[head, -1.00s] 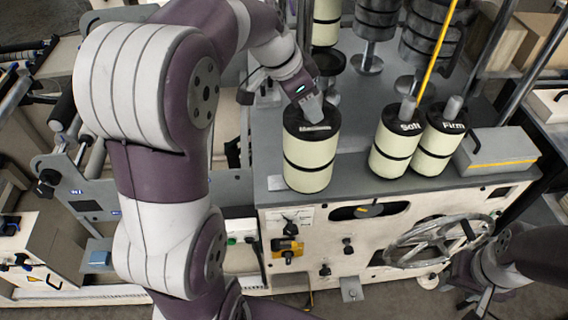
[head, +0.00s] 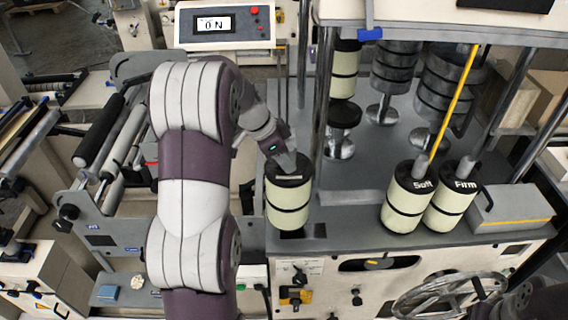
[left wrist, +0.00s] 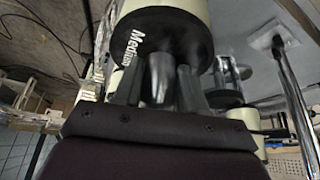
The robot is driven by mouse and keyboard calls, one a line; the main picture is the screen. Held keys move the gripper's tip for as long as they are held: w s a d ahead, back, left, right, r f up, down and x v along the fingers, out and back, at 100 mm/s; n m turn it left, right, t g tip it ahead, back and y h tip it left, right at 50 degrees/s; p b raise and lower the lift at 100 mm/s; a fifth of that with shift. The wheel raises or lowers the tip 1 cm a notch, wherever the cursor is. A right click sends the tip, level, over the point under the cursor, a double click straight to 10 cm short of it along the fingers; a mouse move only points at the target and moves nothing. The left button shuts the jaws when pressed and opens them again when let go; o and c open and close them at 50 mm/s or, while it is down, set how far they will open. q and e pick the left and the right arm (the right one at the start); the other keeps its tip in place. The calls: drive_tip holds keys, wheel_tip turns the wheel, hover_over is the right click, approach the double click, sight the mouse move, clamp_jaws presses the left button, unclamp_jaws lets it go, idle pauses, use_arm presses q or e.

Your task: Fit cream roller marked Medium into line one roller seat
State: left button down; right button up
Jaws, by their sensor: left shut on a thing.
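The cream roller marked Medium (head: 288,205) has black bands and a black top cap. It stands upright near the left front corner of the grey machine top (head: 350,185). My left gripper (head: 287,165) comes from above and is shut on its top spindle. In the left wrist view the roller (left wrist: 140,45) shows its "Medium" cap, with the metal spindle between my fingers (left wrist: 158,85). I cannot tell whether its bottom touches the surface. I cannot make out which part is the line one seat. My right gripper is not in view; part of my right arm shows at bottom right.
Cream rollers marked Soft (head: 408,203) and Firm (head: 450,205) stand to the right. A grey box (head: 512,208) with a yellow stripe is beside them. Upright metal posts (head: 322,95) rise behind the roller. A roller stand (head: 112,165) is at left. A handwheel (head: 450,300) is at front right.

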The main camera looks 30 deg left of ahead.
use_arm(q)
wheel_tip(320, 180, down, 3)
drive_tip(key=shift+d+f+p, duration=0.1)
drive_tip(key=shift+f+p, duration=0.05)
drive_tip(key=shift+p, duration=0.65)
drive_tip(key=shift+w+f, duration=0.1)
drive_tip(key=shift+f, duration=0.15)
drive_tip(key=shift+f+b, duration=0.1)
drive_tip(key=shift+b, duration=0.25)
drive_tip(key=c, duration=0.6)
unclamp_jaws()
drive_tip(key=shift+s, duration=0.2)
